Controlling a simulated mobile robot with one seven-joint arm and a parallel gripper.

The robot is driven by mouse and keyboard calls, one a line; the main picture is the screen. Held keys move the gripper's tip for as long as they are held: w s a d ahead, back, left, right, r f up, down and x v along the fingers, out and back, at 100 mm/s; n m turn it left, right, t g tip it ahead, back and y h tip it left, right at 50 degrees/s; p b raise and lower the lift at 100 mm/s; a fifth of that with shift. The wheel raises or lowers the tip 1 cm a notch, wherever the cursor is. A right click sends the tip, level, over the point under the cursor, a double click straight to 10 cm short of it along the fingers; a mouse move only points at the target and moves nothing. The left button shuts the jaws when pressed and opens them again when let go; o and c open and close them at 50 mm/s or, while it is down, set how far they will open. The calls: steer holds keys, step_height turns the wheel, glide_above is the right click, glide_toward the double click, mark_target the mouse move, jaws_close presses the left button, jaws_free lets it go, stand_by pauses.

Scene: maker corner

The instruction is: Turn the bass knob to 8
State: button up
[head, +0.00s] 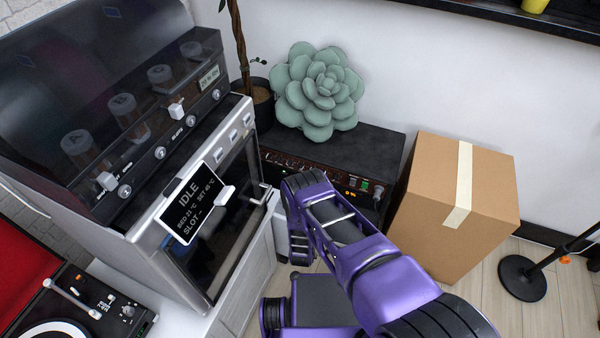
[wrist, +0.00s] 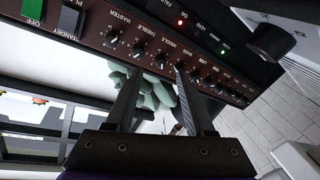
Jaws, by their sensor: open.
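The amplifier's brown control panel (wrist: 150,50) crosses the wrist view at a slant, with a row of small black knobs. Readable labels include MASTER, TREBLE, MIDDLE and BASS. The bass knob (wrist: 181,67) sits by the tip of my right-hand finger, which partly covers it; its pointer setting is too small to read. My gripper (wrist: 160,72) is open and empty, its fingertips in front of the panel and spread around the middle knob (wrist: 160,60). I cannot tell whether a finger touches a knob. In the head view the black amplifier (head: 370,142) is partly hidden by my arm.
A green succulent cushion (head: 318,90) sits on the amplifier. A cardboard box (head: 460,200) stands close on its right. A grey machine with an IDLE screen (head: 190,203) stands on its left. A black stand base (head: 522,278) is on the floor at far right.

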steer(key=s+a+r+m+g, duration=0.2)
steer(key=s+r+m, duration=0.25)
steer(key=m, duration=0.45)
steer(key=m+y+b, duration=0.1)
steer(key=m+b, duration=0.2)
steer(key=m, duration=0.1)
glide_toward(300, 168)
steer(key=shift+g, duration=0.4)
steer(key=x, duration=0.8)
steer(key=shift+w+r, duration=0.25)
jaws_close()
